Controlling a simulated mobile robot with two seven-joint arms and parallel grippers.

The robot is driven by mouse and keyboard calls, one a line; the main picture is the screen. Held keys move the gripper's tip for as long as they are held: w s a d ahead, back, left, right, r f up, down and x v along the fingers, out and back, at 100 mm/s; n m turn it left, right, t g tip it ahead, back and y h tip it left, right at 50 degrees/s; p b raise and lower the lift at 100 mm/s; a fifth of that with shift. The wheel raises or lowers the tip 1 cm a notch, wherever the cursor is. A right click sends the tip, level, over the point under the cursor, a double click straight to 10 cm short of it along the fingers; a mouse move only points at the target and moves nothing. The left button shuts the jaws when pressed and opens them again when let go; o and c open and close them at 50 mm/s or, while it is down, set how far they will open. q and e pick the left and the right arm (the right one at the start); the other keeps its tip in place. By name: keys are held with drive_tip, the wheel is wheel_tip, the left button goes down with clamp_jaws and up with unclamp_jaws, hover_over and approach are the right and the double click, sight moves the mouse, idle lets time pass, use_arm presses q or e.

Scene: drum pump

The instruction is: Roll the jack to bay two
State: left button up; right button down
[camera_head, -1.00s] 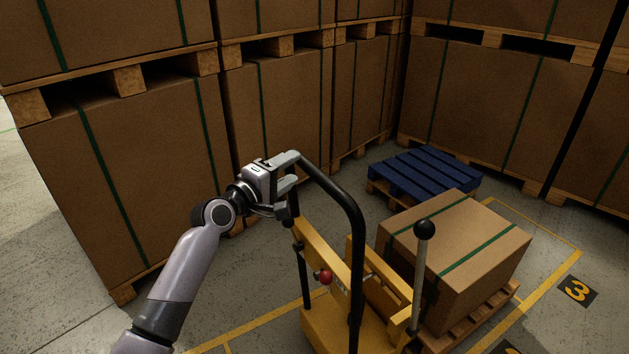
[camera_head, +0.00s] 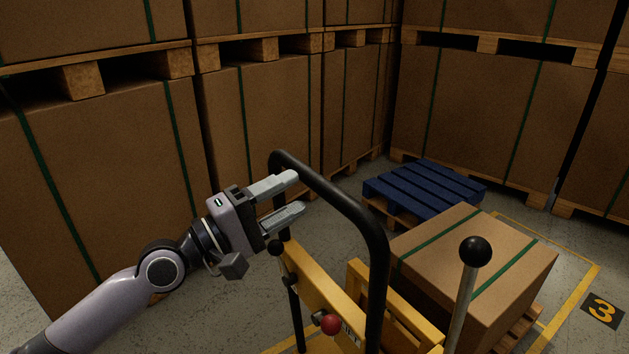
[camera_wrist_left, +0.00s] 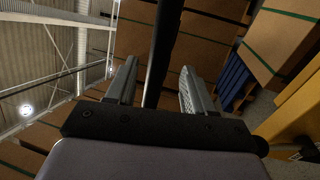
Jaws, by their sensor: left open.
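The jack is yellow (camera_head: 308,282) with a tall black hoop handle (camera_head: 377,240), a red knob (camera_head: 331,324) and a lever topped by a black ball (camera_head: 475,251). My left gripper (camera_head: 299,192) is open at the upper left of the hoop, its fingers crossing the hoop's left leg. In the left wrist view the black bar (camera_wrist_left: 160,55) runs between the spread fingers (camera_wrist_left: 155,85); whether it touches them I cannot tell. A strapped carton (camera_head: 440,262) stands on a wooden pallet just beyond the jack. The jack's forks are hidden. My right gripper is not in view.
A blue pallet (camera_head: 425,190) lies on the floor behind the carton. Tall strapped cartons (camera_head: 275,115) on pallets wall in the left and back. Yellow floor lines and a black "3" marker (camera_head: 603,310) are at right. The bay two marker is not seen.

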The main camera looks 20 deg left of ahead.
sight(321, 180)
use_arm(q)
drive_tip(key=shift+p+x, duration=0.4)
drive_tip(key=shift+x, duration=2.45)
clamp_jaws()
drive_tip(key=shift+w+d+r, duration=0.15)
drive_tip(key=shift+w+d, duration=0.05)
drive_tip(key=shift+w, duration=0.15)
drive_tip(key=shift+w+d+f, duration=0.2)
drive_tip(key=shift+w+d, duration=0.1)
drive_tip(key=shift+c, duration=1.3)
unclamp_jaws()
drive_tip(key=shift+o, duration=1.3)
drive_tip(key=shift+s+a, duration=0.15)
